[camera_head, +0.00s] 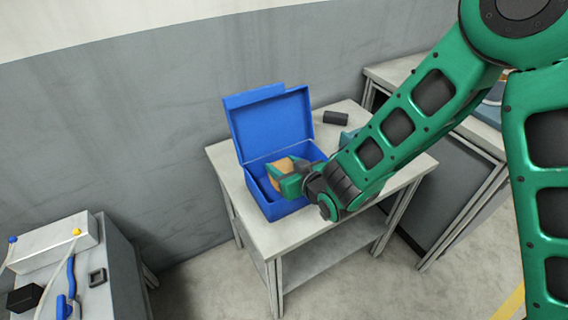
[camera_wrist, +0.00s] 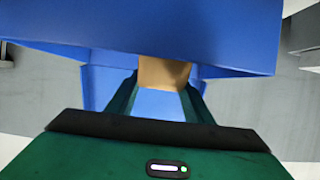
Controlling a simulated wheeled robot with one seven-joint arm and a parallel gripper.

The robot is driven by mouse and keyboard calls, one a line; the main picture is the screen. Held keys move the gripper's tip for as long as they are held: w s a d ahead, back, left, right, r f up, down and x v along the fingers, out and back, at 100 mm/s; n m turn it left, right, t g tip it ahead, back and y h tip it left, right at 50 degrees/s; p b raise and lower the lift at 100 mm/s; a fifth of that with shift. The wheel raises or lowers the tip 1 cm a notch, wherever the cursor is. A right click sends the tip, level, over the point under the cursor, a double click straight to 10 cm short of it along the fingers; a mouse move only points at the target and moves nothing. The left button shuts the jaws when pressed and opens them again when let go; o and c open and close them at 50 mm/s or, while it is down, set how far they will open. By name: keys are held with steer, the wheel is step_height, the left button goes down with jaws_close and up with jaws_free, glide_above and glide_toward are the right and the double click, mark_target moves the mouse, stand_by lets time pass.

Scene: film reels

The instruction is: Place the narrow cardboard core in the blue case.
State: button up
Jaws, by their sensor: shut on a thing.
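The blue case (camera_head: 269,125) stands on the small grey table with its lid raised at the back. My gripper (camera_head: 289,177) is over the front of the case opening and is shut on the tan cardboard core (camera_head: 278,173). The core is at or just inside the opening; I cannot tell whether it touches the case floor. In the wrist view the core (camera_wrist: 163,73) shows between my fingers, with the blue case (camera_wrist: 120,38) around and beyond it. My gripper and arm hide part of the case's right side.
The table (camera_head: 295,232) has a lower shelf. A small black cylinder (camera_head: 336,117) lies behind the case, and a teal object (camera_head: 348,137) is partly hidden by my arm. A grey bench (camera_head: 455,130) stands to the right. A cabinet with a white box (camera_head: 55,240) stands lower left.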

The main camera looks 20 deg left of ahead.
steer(key=shift+f, duration=0.2)
steer(key=o, duration=1)
steer(key=shift+r, duration=0.1)
